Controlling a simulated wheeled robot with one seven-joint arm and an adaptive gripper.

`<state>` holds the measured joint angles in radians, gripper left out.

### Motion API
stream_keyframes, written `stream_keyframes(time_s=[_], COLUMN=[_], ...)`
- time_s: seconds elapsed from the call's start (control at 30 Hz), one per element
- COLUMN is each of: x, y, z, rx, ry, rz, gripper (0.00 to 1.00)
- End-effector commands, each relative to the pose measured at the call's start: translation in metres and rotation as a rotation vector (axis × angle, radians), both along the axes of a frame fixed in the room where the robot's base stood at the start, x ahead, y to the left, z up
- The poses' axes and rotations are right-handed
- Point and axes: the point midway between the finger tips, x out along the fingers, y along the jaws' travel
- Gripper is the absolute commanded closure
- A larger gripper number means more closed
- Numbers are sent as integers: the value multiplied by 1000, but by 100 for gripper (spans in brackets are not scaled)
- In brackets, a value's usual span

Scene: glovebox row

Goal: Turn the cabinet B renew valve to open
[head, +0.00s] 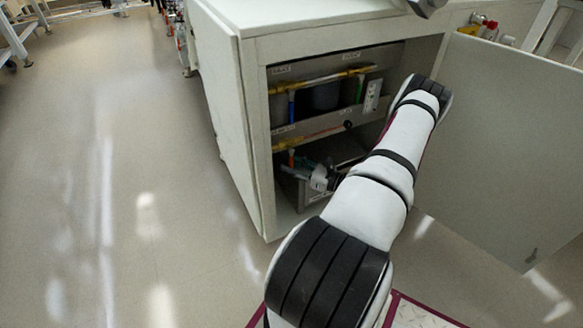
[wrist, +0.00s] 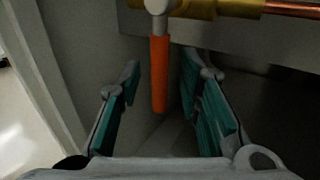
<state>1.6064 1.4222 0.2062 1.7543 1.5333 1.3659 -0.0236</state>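In the wrist view an orange valve handle (wrist: 159,75) hangs straight down from a grey stem under a brass-coloured pipe fitting (wrist: 215,8). My gripper (wrist: 160,88) is open, with one teal-padded finger on each side of the handle and visible gaps to both. In the head view my gripper (head: 296,170) reaches into the lower part of the open cabinet (head: 255,130), at the small orange handle (head: 291,158) below the lower yellow pipe (head: 308,138). The labels are too small to read, so I cannot tell which valve is named renew.
A blue handle (head: 291,106) hangs under the upper yellow pipe (head: 310,84). A white outlet-like panel (head: 372,96) is right of it. The open cabinet door (head: 500,150) stands right of my arm. Clear floor (head: 120,200) lies to the left.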

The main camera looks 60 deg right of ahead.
Motion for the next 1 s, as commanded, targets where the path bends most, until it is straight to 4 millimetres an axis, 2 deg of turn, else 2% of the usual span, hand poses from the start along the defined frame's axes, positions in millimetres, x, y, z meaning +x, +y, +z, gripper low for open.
stream_keyframes(time_s=[0.37,0.5,0.83,1.0], x=[6,5,5,5], y=[0,0,2,10], z=[0,0,1,2], rx=[0,0,-4,-33], ry=[0,0,3,23], rz=[1,1,1,1], gripper=[68,100,100,100])
